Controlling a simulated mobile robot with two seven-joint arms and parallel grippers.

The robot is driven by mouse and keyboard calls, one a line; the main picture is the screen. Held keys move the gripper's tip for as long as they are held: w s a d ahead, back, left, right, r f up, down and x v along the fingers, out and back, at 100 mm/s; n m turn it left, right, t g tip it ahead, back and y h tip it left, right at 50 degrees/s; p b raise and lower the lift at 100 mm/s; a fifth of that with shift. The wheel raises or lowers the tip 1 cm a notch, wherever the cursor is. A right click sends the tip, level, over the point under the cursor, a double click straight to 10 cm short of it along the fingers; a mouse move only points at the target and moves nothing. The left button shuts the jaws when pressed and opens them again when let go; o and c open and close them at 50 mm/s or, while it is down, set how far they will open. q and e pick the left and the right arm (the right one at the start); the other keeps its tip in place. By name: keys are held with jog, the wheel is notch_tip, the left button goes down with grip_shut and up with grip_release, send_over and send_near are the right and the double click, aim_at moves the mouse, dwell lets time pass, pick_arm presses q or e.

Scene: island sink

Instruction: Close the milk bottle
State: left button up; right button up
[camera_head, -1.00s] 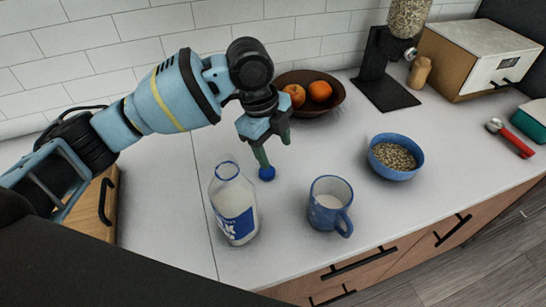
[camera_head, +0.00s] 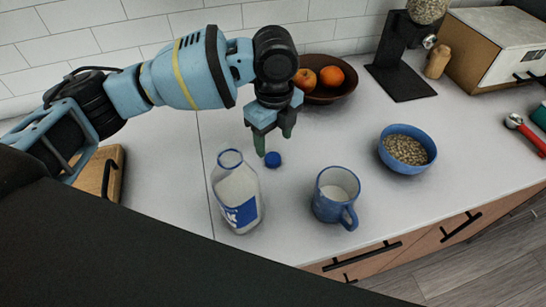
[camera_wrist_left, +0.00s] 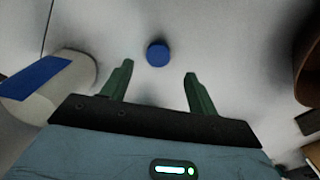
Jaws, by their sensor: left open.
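The milk bottle (camera_head: 236,193) stands upright and uncapped on the white counter, with a blue and white label. It also shows at the left of the left wrist view (camera_wrist_left: 48,88). The blue cap (camera_head: 273,160) lies on the counter to the right of the bottle; in the left wrist view the cap (camera_wrist_left: 158,54) is beyond the fingertips, roughly between their lines. My left gripper (camera_head: 273,146) is open and empty, pointing down just above and behind the cap. The left wrist view shows its green fingers apart (camera_wrist_left: 158,68). My right gripper is not seen.
A blue mug (camera_head: 322,208) with white contents stands right of the bottle. A blue bowl of cereal (camera_head: 428,157) is farther right. A dark fruit bowl (camera_head: 335,92) is behind the gripper. A wooden board (camera_head: 92,172) lies at the left.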

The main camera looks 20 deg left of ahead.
aim_at(273, 158)
pick_arm(q)
jog(key=shift+f, duration=0.15)
jog(key=shift+s+a+f, duration=0.1)
jog(key=shift+s+f, duration=0.05)
jog(key=shift+f, duration=2.45)
jog(key=shift+c, duration=0.5)
jog(key=c, duration=0.9)
